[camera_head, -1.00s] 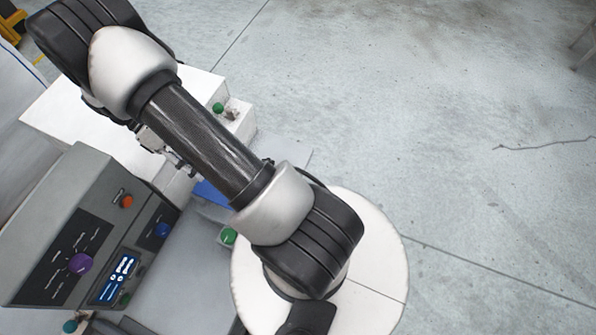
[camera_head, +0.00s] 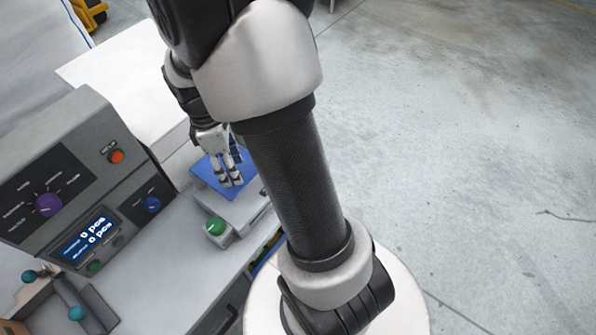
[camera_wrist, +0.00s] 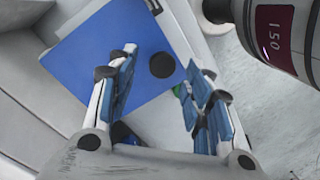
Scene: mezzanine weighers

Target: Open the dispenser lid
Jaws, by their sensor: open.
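A flat blue square panel, which looks like the dispenser lid (camera_head: 207,172), lies on top of a light grey box in the head view. It also fills the upper middle of the wrist view (camera_wrist: 88,66), with a round black spot or knob (camera_wrist: 162,65) on it. My gripper (camera_head: 231,182) points down over the panel. In the wrist view its two blue-padded fingers (camera_wrist: 161,60) are apart, with the black spot between their tips and nothing held. I cannot tell whether the fingers touch the panel. The panel lies flat on its box.
A grey weigher console (camera_head: 75,175) with a lit display, a purple knob and orange and blue buttons stands at the left. A green button (camera_head: 215,227) sits in front of the blue panel. A white surface (camera_head: 120,85) lies behind. The floor at the right is clear.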

